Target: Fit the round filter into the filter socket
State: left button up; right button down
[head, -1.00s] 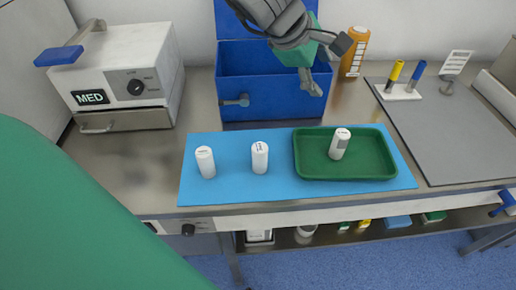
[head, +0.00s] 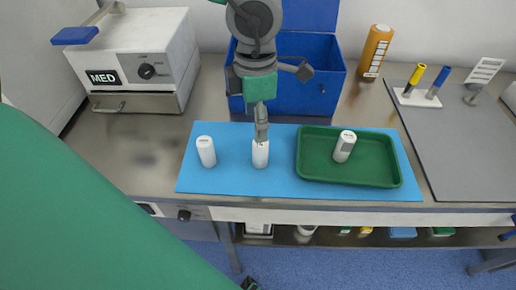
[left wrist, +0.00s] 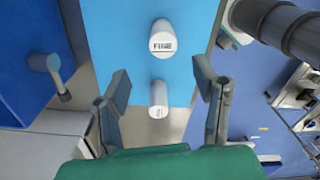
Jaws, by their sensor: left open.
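Three white cylinders are in the head view. The left one (head: 206,151) and the middle one (head: 260,154) stand on a blue mat (head: 228,183); the third (head: 344,146) is inside a green tray (head: 350,178). I cannot tell which is the round filter, and I cannot make out a filter socket. My left gripper (head: 261,132) points down with its fingertips at the middle cylinder's top; contact is unclear. In the left wrist view its open fingers (left wrist: 162,85) frame two cylinders, a printed one (left wrist: 162,38) and another (left wrist: 158,93). My right gripper is not in view.
A MED box (head: 140,60) stands at the back left. A blue bin (head: 322,92) is behind the mat, with an orange bottle (head: 375,52) beside it. A grey mat (head: 455,150) and a pen stand (head: 417,97) are at right. The mat's front strip is clear.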

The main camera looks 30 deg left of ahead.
aim_at(262, 145)
pick_arm(q)
jog(key=shift+f, duration=0.75)
jog(key=shift+d+f, duration=0.4)
jog(key=shift+d, duration=0.1)
jog(key=f, duration=0.3)
jog(key=f+b, duration=0.1)
jog(key=shift+w+d+f, duration=0.15)
jog(key=shift+d+f, duration=0.05)
jog(key=shift+d, duration=0.05)
jog(key=shift+a+f, duration=0.15)
jog(key=shift+f, duration=0.1)
jog(key=shift+a, duration=0.25)
jog(key=c, duration=0.9)
jog(key=shift+d, duration=0.1)
jog(key=c, duration=0.4)
jog(key=shift+d+r, duration=0.1)
jog(key=shift+d, duration=0.15)
grip_shut()
